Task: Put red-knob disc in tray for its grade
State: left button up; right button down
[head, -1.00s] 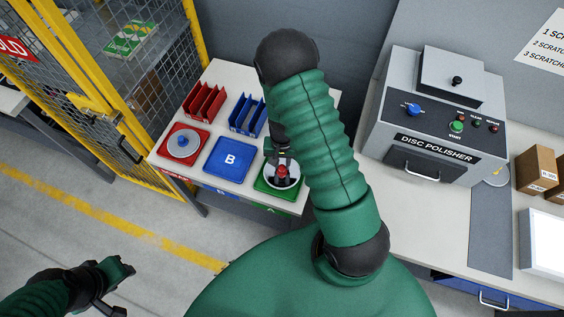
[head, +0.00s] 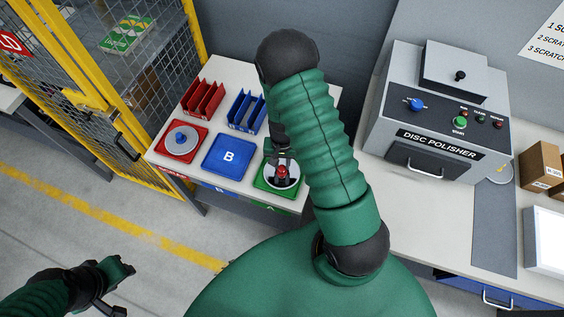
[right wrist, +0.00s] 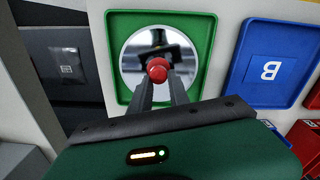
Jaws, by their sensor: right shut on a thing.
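The red-knob disc (head: 287,183) lies in the green tray (head: 260,185) at the right end of the tray row. In the right wrist view the shiny disc (right wrist: 131,60) sits within the green tray's rim (right wrist: 110,45). My right gripper (head: 281,165) is over it with its fingers shut on the red knob (right wrist: 157,70). The blue tray (head: 212,168) marked B is empty. The red tray (head: 165,152) holds a disc with a blue knob (head: 179,137). My left gripper (head: 122,285) is at the lower left, away from the trays; its jaws are unclear.
A red rack (head: 204,98) and a blue rack (head: 240,112) stand behind the trays. The disc polisher (head: 440,125) is on the right bench. A yellow-framed mesh cage (head: 110,95) borders the left. My right arm hides the tray table's right part.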

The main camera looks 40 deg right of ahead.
jog(key=c, duration=1.2)
grip_release()
jog(key=shift+o, duration=0.2)
jog(key=o, duration=0.4)
notch_tip(320, 180, up, 8)
jog(key=p, duration=0.7)
jog(key=shift+r, duration=0.1)
